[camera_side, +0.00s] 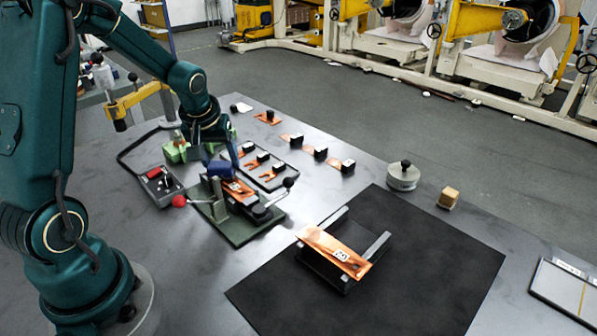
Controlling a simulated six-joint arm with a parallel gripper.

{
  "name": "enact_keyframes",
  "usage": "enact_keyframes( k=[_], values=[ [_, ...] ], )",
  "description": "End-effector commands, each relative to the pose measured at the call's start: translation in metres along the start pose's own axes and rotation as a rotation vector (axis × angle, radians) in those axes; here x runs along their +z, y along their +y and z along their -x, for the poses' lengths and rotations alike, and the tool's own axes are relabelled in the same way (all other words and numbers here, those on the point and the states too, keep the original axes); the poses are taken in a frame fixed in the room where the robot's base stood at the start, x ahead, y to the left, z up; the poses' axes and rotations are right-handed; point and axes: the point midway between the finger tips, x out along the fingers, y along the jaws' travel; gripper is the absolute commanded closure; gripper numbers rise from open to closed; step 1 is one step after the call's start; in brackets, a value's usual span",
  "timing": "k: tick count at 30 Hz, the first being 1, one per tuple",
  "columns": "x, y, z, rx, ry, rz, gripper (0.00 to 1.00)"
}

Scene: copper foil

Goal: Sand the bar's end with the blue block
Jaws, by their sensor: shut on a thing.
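My gripper (222,158) points down over the green clamping fixture (236,228) at the left of the table. It is shut on the blue block (221,170). The block is at the far end of a copper bar (238,191) that lies in the fixture. I cannot tell whether block and bar touch. The fixture has a red-knobbed lever (179,201) on its left and a dark-knobbed one (288,182) on its right. The fingertips are small and partly hidden by the block.
A larger copper piece (335,252) with a tag rests on dark supports on the black mat (400,290). Behind the fixture is a tray (285,173) of copper pieces. A round weight (403,178) and a wooden block (448,197) stand further right. A control box (159,184) sits left.

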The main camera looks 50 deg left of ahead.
Motion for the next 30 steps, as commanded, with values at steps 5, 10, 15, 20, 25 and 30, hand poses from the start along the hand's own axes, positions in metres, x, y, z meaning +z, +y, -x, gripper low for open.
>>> enact_keyframes(
  k=[5, 10, 15, 20, 25, 30],
  values=[
    [0.012, 0.012, 0.004, 0.0, -0.002, -0.005, 0.86],
    [0.002, 0.013, 0.027, 0.005, 0.008, 0.002, 0.86],
    [-0.002, 0.013, 0.04, 0.004, 0.002, 0.0, 0.86],
    [-0.008, 0.013, 0.053, 0.004, 0.002, 0.001, 0.86],
    [-0.014, 0.013, 0.067, 0.005, 0.003, 0.001, 0.86],
    [-0.018, 0.013, 0.079, 0.004, 0.001, -0.001, 0.86]
  ],
)
